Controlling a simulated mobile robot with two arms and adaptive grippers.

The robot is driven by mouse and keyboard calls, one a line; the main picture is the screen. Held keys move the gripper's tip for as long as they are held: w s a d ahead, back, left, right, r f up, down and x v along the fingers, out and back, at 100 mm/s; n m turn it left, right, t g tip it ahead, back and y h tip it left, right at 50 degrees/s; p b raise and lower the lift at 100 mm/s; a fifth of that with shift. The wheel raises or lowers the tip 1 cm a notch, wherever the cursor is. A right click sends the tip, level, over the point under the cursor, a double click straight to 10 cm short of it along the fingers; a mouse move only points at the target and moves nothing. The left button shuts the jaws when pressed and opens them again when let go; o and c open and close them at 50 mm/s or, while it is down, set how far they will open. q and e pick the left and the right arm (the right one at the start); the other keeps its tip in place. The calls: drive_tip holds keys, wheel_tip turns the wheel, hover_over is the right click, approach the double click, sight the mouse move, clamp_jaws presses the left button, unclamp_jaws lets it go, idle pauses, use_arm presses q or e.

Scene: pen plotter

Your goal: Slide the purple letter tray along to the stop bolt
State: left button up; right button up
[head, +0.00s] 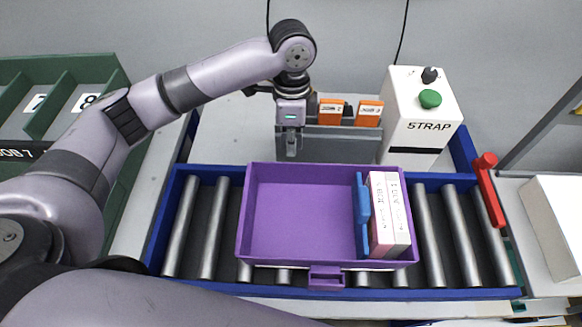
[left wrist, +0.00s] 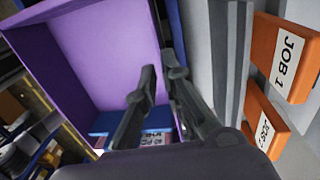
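The purple letter tray (head: 300,215) sits on the roller conveyor, left of its right end. A blue upright piece (head: 362,215) and white-and-pink boxes (head: 390,215) stand at its right side. A red stop bolt (head: 487,162) is at the conveyor's right end, apart from the tray. My left gripper (head: 291,154) points down near the tray's back rim. In the left wrist view its fingers (left wrist: 161,72) are slightly apart, one over the purple tray (left wrist: 100,50) and one beyond its rim. Contact with the rim is unclear. My right gripper is not in view.
Bare rollers (head: 460,235) lie between tray and red bolt. Blue side rails (head: 330,293) edge the conveyor. Behind stand a grey holder with orange cards (head: 331,112) and a white STRAP machine (head: 420,120) with a green button. Green bins (head: 55,95) are at left.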

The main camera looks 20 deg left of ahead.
sight(291, 183)
use_arm(q)
drive_tip(key=f, duration=0.7)
drive_tip(key=s+f, duration=0.1)
drive_tip(key=f, duration=0.2)
drive_tip(key=shift+d+f+p, duration=0.1)
drive_tip(key=shift+f+p, duration=0.3)
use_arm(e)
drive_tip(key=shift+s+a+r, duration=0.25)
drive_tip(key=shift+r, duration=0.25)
use_arm(q)
clamp_jaws()
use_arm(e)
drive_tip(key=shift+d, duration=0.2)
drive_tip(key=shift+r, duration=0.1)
